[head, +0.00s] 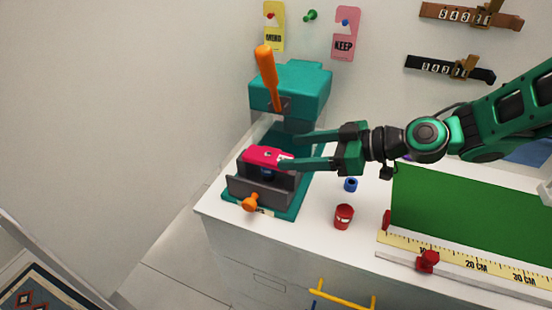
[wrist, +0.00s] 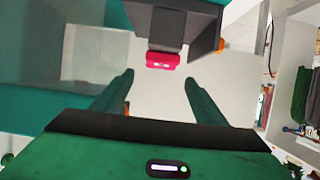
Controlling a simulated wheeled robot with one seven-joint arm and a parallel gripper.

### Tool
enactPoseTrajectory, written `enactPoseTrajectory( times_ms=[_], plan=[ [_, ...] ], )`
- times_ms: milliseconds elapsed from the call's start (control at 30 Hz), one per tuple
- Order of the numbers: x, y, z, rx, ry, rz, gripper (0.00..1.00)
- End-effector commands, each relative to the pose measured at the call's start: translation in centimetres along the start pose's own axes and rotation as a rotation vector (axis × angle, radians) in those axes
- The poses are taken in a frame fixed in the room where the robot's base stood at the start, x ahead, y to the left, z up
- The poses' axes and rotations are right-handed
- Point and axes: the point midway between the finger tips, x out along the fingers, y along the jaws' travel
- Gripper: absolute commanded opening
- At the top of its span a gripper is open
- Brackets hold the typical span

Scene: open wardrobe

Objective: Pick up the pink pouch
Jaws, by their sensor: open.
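The pink pouch (head: 262,156) lies on top of a grey holder on the teal press in the head view. It also shows in the wrist view (wrist: 163,61), beyond and between my fingertips, against the dark grey holder. My gripper (head: 291,152) is open and comes in from the right, with its fingertips close to the pouch's right end. In the wrist view my gripper (wrist: 159,77) has a wide empty gap between its fingers. The lower finger overlaps the pouch's right end in the head view; I cannot tell whether they touch.
The teal press (head: 290,88) with an orange lever (head: 267,66) rises behind the pouch. The grey holder (head: 248,190) has an orange knob (head: 250,203) in front. A red can (head: 343,216) and a blue cylinder (head: 351,184) stand on the white top. A green board (head: 470,217) is at right.

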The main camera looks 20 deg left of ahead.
Motion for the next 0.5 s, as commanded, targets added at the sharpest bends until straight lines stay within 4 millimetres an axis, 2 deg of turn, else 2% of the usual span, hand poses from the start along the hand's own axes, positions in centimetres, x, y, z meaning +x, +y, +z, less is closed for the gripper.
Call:
enactPoseTrajectory(
  times_ms=[100, 267, 500],
  plan=[
    [1.2, -0.1, 0.1, 0.001, -0.002, -0.002, 0.66],
    [2.0, -0.1, 0.1, 0.001, -0.001, -0.001, 0.66],
    [5.3, -0.1, 0.6, 0.001, -0.002, -0.003, 0.66]
  ],
)
